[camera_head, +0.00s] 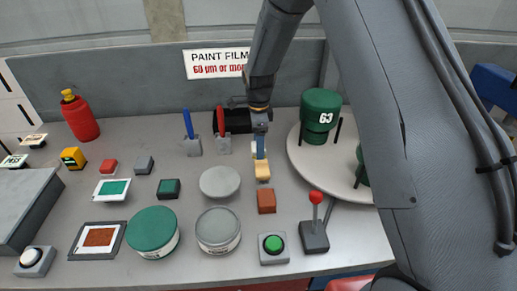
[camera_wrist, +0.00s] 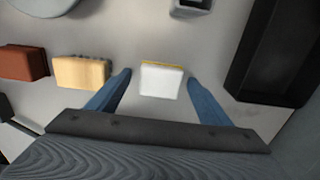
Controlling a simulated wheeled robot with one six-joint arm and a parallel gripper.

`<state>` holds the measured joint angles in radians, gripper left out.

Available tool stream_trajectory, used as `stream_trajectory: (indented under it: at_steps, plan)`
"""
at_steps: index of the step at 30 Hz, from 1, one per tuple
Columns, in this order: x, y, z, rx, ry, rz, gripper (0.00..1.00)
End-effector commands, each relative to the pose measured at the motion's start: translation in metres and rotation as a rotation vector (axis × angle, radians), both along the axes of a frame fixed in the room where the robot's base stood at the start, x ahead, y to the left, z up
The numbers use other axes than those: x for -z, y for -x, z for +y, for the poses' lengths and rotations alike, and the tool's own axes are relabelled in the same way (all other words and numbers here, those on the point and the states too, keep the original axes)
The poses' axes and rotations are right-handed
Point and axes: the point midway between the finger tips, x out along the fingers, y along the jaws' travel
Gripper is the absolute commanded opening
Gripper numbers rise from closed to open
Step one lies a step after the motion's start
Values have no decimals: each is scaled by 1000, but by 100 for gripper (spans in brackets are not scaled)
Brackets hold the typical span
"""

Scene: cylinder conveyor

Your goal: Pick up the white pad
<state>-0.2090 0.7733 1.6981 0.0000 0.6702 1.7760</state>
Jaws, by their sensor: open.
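The white pad (camera_wrist: 161,82) shows in the wrist view as a small pale block with a yellow strip along its far edge. It sits on the grey bench between the two blue fingers of my gripper (camera_wrist: 158,77), which are spread apart. A gap shows on each side of the pad. In the head view my gripper (camera_head: 259,148) points down at the bench behind the tan block (camera_head: 262,171); the pad is mostly hidden there by the fingers.
The tan block also shows left of the fingers in the wrist view (camera_wrist: 82,73), with a red-brown block (camera_wrist: 22,63) beyond it. A black tray (camera_wrist: 262,55) stands close on the right. A round turntable (camera_head: 298,158) with green cylinders is right of my gripper in the head view.

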Motion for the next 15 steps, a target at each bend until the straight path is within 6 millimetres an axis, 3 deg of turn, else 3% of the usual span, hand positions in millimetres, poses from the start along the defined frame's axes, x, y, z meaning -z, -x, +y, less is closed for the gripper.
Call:
stream_trajectory:
  at_steps: [3, 10, 15]
  plan:
    - [0, 0, 0, 0, 0, 0, 69]
    - [0, 0, 0, 0, 0, 0, 30]
    - [0, 0, 0, 0, 0, 0, 28]
